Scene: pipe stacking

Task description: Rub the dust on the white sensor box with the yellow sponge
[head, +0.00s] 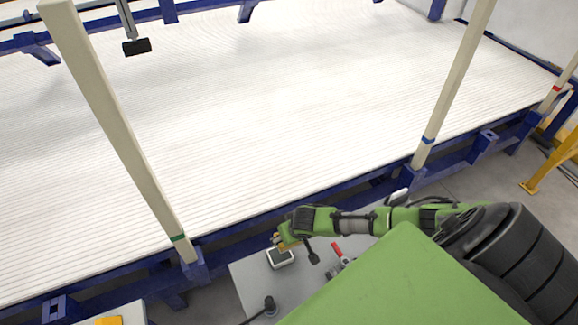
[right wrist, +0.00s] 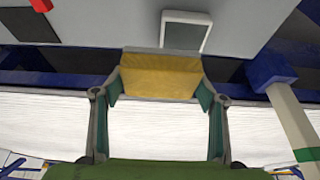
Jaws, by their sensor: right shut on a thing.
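The white sensor box (head: 280,258) sits on the grey table near its far left edge, with a dark grey-green top face. It also shows at the top of the right wrist view (right wrist: 186,33). My right gripper (head: 288,238) is just beyond the box in the head view. It is shut on the yellow sponge (right wrist: 160,76), which spans between the two fingers. The sponge's edge appears right beside the box's edge in the right wrist view; I cannot tell whether they touch. Dust on the box cannot be made out. My left gripper is not in view.
The grey table (head: 247,281) also holds a red-handled item (head: 338,250) and a black knob-like item (head: 270,304). A blue frame with a white ribbed bed (head: 280,110) and beige posts (head: 118,120) stands just beyond. An orange item (head: 108,321) shows at lower left.

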